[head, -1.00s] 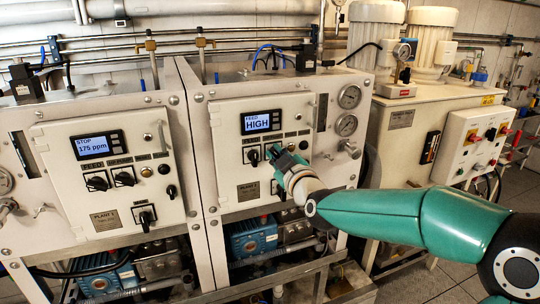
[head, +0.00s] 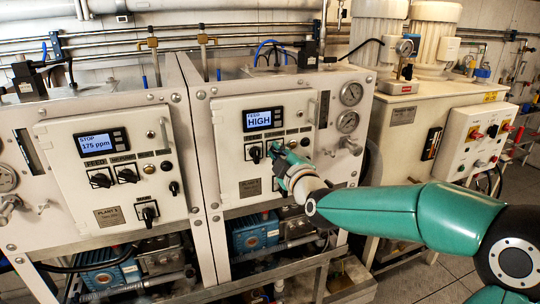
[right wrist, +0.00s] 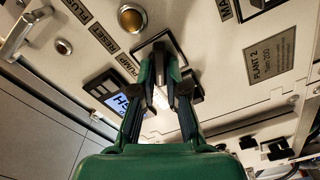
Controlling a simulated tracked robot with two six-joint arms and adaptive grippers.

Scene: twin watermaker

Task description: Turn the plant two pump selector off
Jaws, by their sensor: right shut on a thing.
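The plant two panel (head: 230,140) is the white door in the middle of the head view, with a lit display (head: 263,119) reading FEED HIGH. My right gripper (head: 274,148) is at the selector right of the feed selector (head: 254,155). In the right wrist view, my right gripper (right wrist: 161,75) is shut on the black pump selector (right wrist: 161,58), beside a label ending in PUMP. The fingers hide much of the knob, so its exact setting is hard to read. A PLANT 2 plate (right wrist: 270,53) shows beside it. My left gripper is not in view.
The plant one panel (head: 85,175) stands to the left, its display reading STOP 175 ppm. Two gauges (head: 350,94) and a valve handle (head: 350,146) stick out right of the plant two panel. A white box with coloured knobs (head: 477,143) is farther right.

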